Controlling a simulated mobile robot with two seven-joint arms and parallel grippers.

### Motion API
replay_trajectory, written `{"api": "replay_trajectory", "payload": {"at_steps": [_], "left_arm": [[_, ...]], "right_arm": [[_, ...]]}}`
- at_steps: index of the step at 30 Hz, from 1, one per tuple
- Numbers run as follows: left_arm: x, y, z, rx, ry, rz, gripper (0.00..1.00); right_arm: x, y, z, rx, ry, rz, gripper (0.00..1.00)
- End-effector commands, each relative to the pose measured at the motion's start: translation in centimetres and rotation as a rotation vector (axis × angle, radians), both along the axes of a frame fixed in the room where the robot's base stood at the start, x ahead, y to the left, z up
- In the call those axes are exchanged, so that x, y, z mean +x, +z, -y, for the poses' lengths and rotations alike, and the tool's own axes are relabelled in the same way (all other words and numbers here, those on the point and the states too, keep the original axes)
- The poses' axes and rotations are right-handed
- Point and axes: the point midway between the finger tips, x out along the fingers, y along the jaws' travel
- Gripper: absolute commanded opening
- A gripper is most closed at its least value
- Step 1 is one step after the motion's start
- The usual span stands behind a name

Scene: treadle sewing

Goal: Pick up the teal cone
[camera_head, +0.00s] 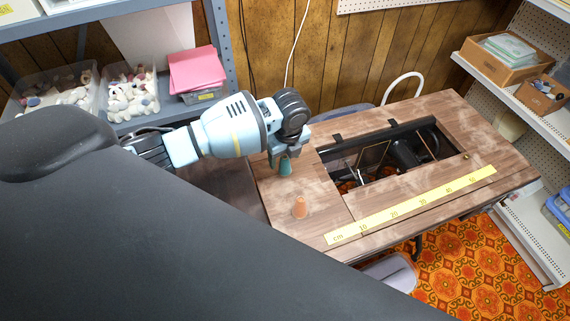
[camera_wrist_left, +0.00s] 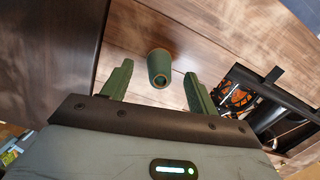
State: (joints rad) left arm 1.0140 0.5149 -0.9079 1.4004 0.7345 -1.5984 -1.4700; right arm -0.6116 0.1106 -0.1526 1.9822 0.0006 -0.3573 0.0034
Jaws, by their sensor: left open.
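The teal cone (camera_head: 285,167) stands upright on the left part of the wooden sewing table (camera_head: 440,112). It also shows in the left wrist view (camera_wrist_left: 159,67), ahead of and between the two fingers. My left gripper (camera_head: 280,158) is just above and around the top of the cone in the head view. In the left wrist view my left gripper (camera_wrist_left: 157,85) has its fingers spread, with clear gaps on both sides of the cone. The lower part of the cone is visible below the fingers in the head view. My right gripper is not in view.
A yellow ruler (camera_head: 410,206) lies along the table's front. An open well with dark machinery (camera_head: 405,150) is to the right. A shelf with bins (camera_head: 130,95) stands behind my left arm.

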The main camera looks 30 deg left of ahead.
Motion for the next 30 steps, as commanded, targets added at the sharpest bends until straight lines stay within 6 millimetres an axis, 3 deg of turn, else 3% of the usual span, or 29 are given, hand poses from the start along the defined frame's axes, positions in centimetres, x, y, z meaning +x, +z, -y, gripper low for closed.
{"api": "replay_trajectory", "payload": {"at_steps": [6,14,25,30], "left_arm": [[0.1,-2.4,-0.3,0.001,-0.001,-0.001,0.59],[0.1,-2.4,-0.3,0.000,-0.001,0.001,0.59],[0.2,-2.4,-0.3,0.000,-0.001,0.001,0.11],[0.2,-2.3,-0.3,0.000,-0.001,0.001,0.11]], "right_arm": [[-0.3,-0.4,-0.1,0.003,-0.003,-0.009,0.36],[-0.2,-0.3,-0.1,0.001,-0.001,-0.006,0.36],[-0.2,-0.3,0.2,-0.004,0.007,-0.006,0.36],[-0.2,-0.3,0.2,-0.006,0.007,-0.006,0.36]]}}
